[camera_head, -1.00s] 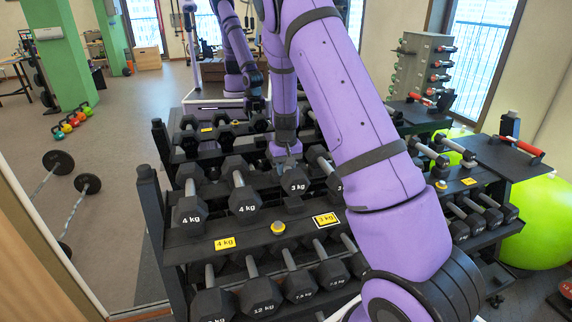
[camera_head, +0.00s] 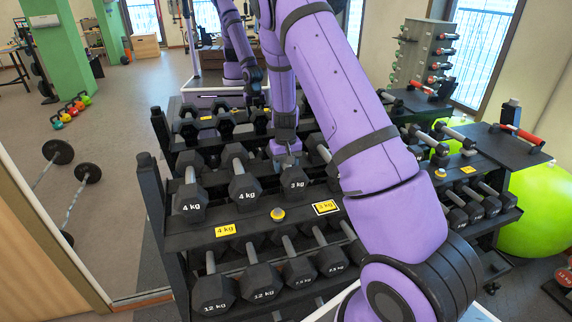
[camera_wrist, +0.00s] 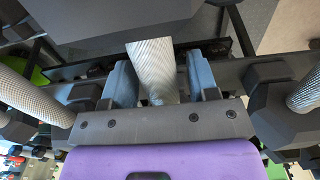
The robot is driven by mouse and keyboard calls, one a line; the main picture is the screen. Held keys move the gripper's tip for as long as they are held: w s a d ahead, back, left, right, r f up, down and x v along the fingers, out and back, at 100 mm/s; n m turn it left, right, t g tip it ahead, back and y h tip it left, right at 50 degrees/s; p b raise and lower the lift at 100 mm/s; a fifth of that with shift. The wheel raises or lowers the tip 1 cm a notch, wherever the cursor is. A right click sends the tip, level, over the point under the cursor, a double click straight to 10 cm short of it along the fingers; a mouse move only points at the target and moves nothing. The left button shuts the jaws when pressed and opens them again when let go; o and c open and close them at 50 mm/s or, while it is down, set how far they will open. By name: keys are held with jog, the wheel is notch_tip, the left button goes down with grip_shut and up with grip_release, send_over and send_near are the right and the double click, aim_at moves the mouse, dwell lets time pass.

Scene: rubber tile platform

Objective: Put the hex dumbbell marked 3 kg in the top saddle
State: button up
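The hex dumbbell marked 3 kg (camera_head: 293,182) sits level with its row on the top shelf of the rack, right of two 4 kg dumbbells. My gripper (camera_head: 287,158) is down at its handle, behind the marked head. In the wrist view the knurled handle (camera_wrist: 155,70) lies between the two blue-grey fingers (camera_wrist: 163,82). A gap shows between the handle and the right finger, so the fingers look open around it. The saddle under the dumbbell is mostly hidden. A yellow 3 kg tag (camera_head: 326,207) is on the shelf edge to its lower right.
4 kg dumbbells (camera_head: 243,187) stand close on the left. Another dumbbell handle (camera_head: 323,153) is close on the right, partly behind my arm. Heavier dumbbells (camera_head: 262,284) fill the shelf below. A second rack (camera_head: 480,165) and a green ball (camera_head: 548,212) stand at the right.

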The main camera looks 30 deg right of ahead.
jog(key=s+a+r+t, duration=0.1)
jog(key=s+a+r, duration=0.15)
jog(key=r, duration=0.85)
jog(key=s+a+r, duration=0.2)
jog(key=s+r, duration=0.1)
jog(key=r, duration=0.8)
jog(key=s+a+r+n+t, duration=0.1)
jog(key=s+a+r, duration=0.2)
jog(key=s, duration=0.6)
jog(key=s+a+r+n+t, duration=0.1)
jog(key=s+a+r, duration=0.3)
jog(key=s, duration=0.6)
jog(key=s+a+r+n+t, duration=0.1)
jog(key=s+r, duration=0.4)
jog(key=s, duration=0.5)
jog(key=shift+a+r+t, duration=0.3)
jog(key=shift+a+t, duration=0.3)
jog(key=shift+a, duration=0.8)
